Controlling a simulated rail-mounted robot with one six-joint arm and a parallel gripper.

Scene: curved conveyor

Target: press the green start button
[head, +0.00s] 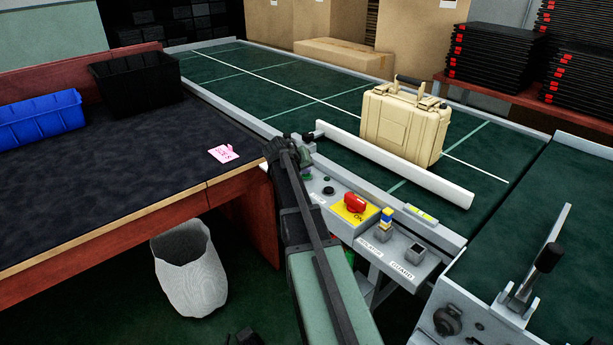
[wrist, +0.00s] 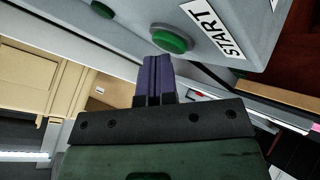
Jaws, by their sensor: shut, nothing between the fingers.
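The green start button (wrist: 172,40) is a round domed button on a grey panel, beside a white START label (wrist: 215,27) in the wrist view. My gripper (wrist: 157,62) is shut and empty, its two purple fingers side by side. The fingertips point at the button and lie right at its edge in the picture; I cannot tell whether they touch it. In the head view my wrist covers most of that end of the control panel (head: 345,232), and only a small green patch shows beside it.
A beige case (head: 402,125) stands on the green conveyor behind a white guide bar (head: 395,165). A dark worktable (head: 130,165) is at left.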

